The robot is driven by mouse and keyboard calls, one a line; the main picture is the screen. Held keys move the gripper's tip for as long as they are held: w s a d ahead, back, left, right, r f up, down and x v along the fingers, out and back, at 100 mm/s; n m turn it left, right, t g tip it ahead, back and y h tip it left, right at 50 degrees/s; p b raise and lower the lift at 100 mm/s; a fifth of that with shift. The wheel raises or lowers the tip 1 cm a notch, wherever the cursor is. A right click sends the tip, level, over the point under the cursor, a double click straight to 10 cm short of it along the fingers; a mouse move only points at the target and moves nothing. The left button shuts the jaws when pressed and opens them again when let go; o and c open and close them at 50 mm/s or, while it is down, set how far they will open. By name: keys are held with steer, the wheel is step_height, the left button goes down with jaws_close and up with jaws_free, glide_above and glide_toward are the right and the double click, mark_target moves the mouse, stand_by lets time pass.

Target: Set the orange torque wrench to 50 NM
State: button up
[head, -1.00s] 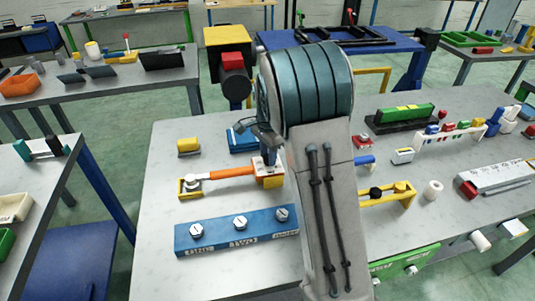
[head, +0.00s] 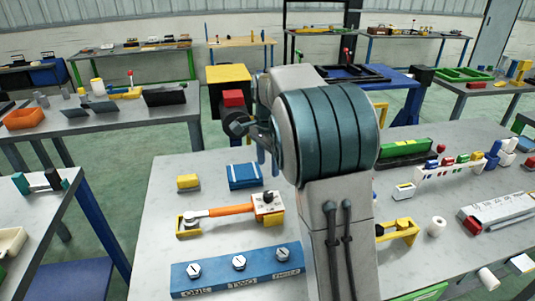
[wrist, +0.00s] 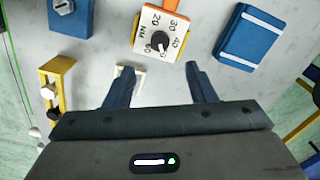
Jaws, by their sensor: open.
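The orange torque wrench (head: 230,210) lies on the near table with its silver head in a yellow holder (head: 187,225). Its white-faced dial box (head: 266,208) is at the right end, with a black knob (head: 268,196) on top. In the wrist view, the dial (wrist: 158,38) shows numbers such as 20, 30 and 40 with "NM" around the knob. The knob's exact setting is hard to read. My gripper (wrist: 162,82) is open and empty, its two dark blue fingers apart, below the dial in that view. In the head view my arm mostly hides it.
A blue block (head: 235,286) with several labelled white knobs lies in front of the wrench. A blue box (head: 244,177) and a yellow block (head: 188,182) sit behind it. A yellow bracket (head: 400,230) stands right of my arm.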

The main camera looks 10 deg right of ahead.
steer(key=shift+r, duration=1.5)
steer(key=s+f+n+t, duration=0.1)
steer(key=s+n, duration=0.5)
steer(key=s, duration=0.8)
steer(key=s+f+n+t, duration=0.2)
steer(key=s+f+n, duration=0.2)
steer(key=s, duration=1)
steer(key=n, duration=0.3)
